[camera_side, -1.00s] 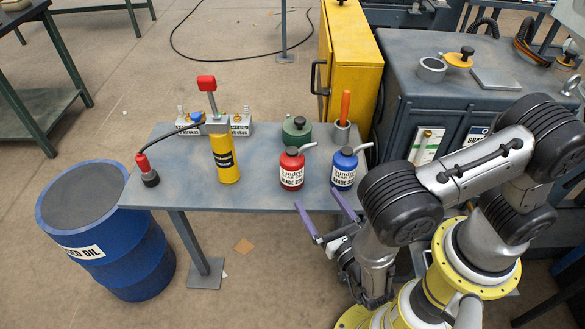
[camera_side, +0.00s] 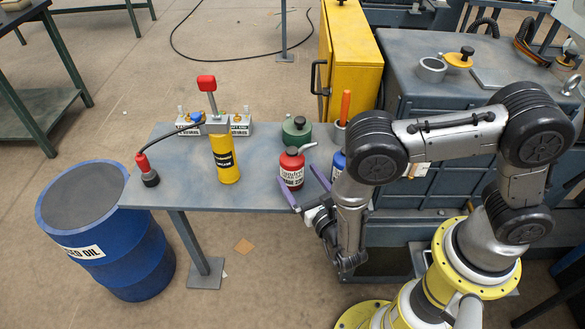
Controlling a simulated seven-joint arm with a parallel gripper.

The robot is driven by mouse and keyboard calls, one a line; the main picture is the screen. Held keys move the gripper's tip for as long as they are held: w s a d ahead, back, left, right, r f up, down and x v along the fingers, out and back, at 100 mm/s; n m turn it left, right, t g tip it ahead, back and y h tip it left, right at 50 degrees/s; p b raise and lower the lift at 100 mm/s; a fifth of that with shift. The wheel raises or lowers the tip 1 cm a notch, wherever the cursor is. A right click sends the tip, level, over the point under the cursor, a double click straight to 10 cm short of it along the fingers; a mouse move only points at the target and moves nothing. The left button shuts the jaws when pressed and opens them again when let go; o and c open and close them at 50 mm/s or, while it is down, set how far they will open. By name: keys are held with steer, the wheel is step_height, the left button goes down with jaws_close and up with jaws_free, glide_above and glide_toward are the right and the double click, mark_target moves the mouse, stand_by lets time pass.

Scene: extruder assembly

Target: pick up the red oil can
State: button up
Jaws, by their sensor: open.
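The red oil can (camera_side: 291,172) stands upright on the grey-blue table, with a white label and a grey spout pointing up to the right. My gripper (camera_side: 304,188) is open, with its two purple fingers reaching toward the can from the front right. The left fingertip is near the can's lower front and the right finger lies to its right. I cannot tell whether either finger touches the can. The can's lower right is close behind the fingers.
A blue oil can (camera_side: 338,163) stands just right, mostly hidden by my arm. A green canister (camera_side: 297,131) is behind the red can. A yellow cylinder (camera_side: 225,160) and a red-tipped hose nozzle (camera_side: 148,171) stand to the left. The table (camera_side: 190,190) is clear between them.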

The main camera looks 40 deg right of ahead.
mark_target(291, 166)
steer(key=shift+x, duration=2.25)
steer(key=shift+r, duration=0.15)
jaws_close()
